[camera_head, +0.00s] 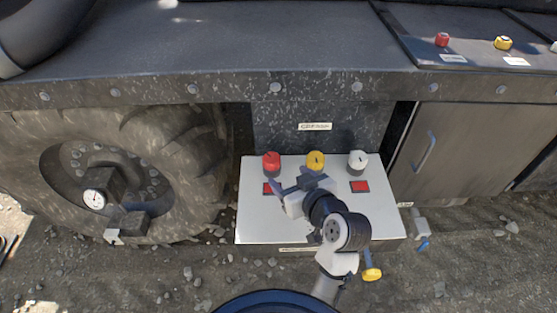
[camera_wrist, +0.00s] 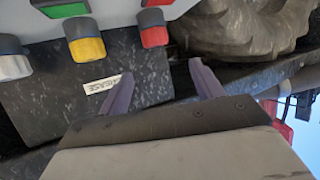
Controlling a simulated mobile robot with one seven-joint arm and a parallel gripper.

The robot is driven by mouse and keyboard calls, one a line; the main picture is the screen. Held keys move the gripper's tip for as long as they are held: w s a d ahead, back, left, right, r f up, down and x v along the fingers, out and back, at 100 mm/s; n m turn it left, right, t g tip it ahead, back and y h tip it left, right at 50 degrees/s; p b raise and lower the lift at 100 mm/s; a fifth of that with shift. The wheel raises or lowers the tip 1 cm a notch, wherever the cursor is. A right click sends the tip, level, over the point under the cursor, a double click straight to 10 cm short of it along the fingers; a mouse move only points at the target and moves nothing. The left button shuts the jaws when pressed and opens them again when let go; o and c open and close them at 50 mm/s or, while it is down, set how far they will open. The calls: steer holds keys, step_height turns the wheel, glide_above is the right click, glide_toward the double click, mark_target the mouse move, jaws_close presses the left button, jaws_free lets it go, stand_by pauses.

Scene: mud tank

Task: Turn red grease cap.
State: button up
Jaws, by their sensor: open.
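The red grease cap (camera_head: 271,159) stands on a dark collar at the left of a row on the white panel (camera_head: 255,225). A yellow cap (camera_head: 316,158) is in the middle and a white cap (camera_head: 358,159) at the right. My gripper (camera_head: 291,182) is open and empty, low in front of the red and yellow caps. In the wrist view, my gripper's two fingers (camera_wrist: 162,72) are spread apart. The red cap (camera_wrist: 153,37) shows beyond them, apart from both fingers. The yellow cap (camera_wrist: 88,48) and white cap (camera_wrist: 14,66) are to its left.
A large tyre (camera_head: 190,145) stands left of the panel, with a pressure gauge (camera_head: 94,201) at its hub. A grey cabinet door (camera_head: 445,145) is at the right. A dark ledge (camera_head: 235,92) overhangs behind the caps. More caps sit on the upper right deck. Stony ground lies in front.

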mark_target(273, 160)
steer(key=x, duration=0.4)
steer(key=p+x, duration=0.1)
steer(key=x, duration=0.8)
steer(key=shift+w+d+f, duration=0.15)
steer(key=shift+d+f, duration=0.1)
steer(key=shift+f, duration=0.05)
steer(key=c, duration=1)
